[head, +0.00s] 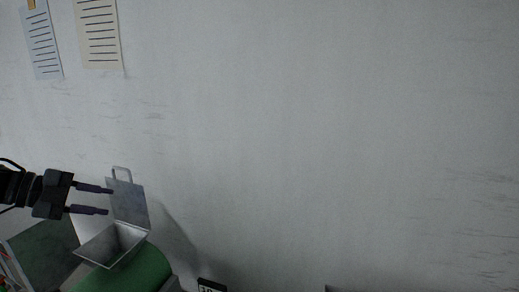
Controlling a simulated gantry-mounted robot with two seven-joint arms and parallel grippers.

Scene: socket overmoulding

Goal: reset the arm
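My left gripper (108,200) comes in from the left edge in the head view. Its two dark fingers are apart with nothing between them. The fingertips point right, in front of or near the raised lid of an open grey metal box (131,204); I cannot tell whether they touch it. My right gripper and arm are not in view.
The grey box (97,248) has an upright lid with a handle and rests by a green rounded surface (148,272). A dark green panel (45,254) lies left. A small black-and-white marker (211,286) shows at the bottom.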

